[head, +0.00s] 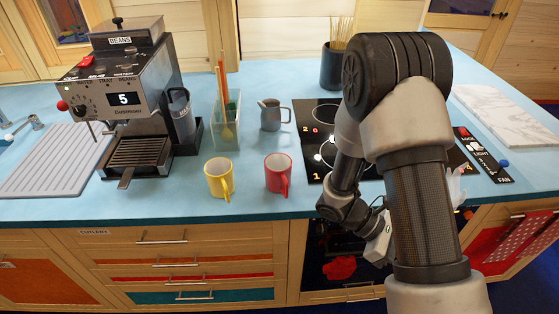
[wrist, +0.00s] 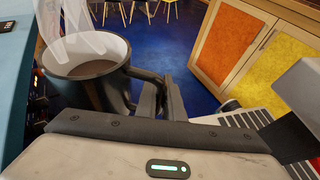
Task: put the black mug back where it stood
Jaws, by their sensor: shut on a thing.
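The black mug (wrist: 112,92) is at the upper left of the wrist view. It is white inside, holds a brown drink and has pale steam above it. It looks close to upright. My gripper (wrist: 165,98) is shut on the mug's handle at the mug's right side. In the head view my gripper (head: 378,240) is in front of the counter's front edge, partly behind my arm. The mug itself is hidden there by my arm, with only a pale wisp like steam to the right of it.
A yellow mug (head: 219,178) and a red mug (head: 278,174) stand on the blue counter (head: 180,207) near its front edge. A grey jug (head: 270,115), a utensil holder (head: 227,122) and a coffee machine (head: 130,90) stand behind. The black hob (head: 313,150) is partly covered by my arm.

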